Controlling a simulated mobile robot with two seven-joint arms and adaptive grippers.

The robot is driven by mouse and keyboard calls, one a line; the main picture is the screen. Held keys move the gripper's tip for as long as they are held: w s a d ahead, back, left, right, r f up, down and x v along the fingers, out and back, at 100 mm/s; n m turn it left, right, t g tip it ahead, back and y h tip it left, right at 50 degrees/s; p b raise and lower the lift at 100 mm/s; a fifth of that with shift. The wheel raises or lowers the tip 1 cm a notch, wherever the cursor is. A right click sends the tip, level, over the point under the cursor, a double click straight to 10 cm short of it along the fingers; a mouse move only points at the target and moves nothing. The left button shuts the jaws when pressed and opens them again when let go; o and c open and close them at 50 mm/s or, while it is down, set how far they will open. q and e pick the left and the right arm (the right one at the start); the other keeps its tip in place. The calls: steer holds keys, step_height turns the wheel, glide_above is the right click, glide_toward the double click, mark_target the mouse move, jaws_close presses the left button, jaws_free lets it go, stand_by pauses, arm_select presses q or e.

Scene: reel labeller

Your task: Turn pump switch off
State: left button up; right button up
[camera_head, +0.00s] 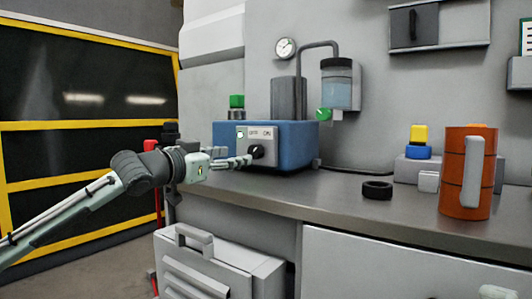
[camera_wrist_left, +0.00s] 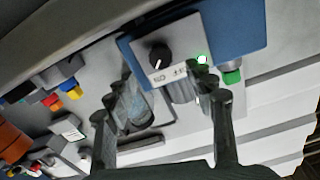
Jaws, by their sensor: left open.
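The pump is a blue box (camera_head: 292,143) on the bench, with a light grey front panel (camera_head: 268,133) carrying small lettering. Its switch is a round black knob (camera_head: 256,152) on that panel. In the left wrist view the knob (camera_wrist_left: 159,55) shows beside the OFF and ON lettering, with a lit green-white lamp (camera_wrist_left: 202,59) to its right. I cannot tell surely which word the knob points to. My left gripper (camera_head: 243,162) is open and empty, its fingers pointing at the knob from the left. In the left wrist view its fingertips (camera_wrist_left: 161,79) are spread, with the knob beyond them. My right gripper is not in view.
A clear tank (camera_head: 337,84) and a bent grey pipe (camera_head: 318,44) stand behind the pump. A black ring (camera_head: 377,190), yellow and blue pieces (camera_head: 419,135) and an orange mug (camera_head: 456,185) are at right. The bench front (camera_head: 330,205) is clear.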

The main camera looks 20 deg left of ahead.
mark_target(253, 152)
arm_select(q)
steer(key=shift+x, duration=3.9)
steer(key=c, duration=1.1)
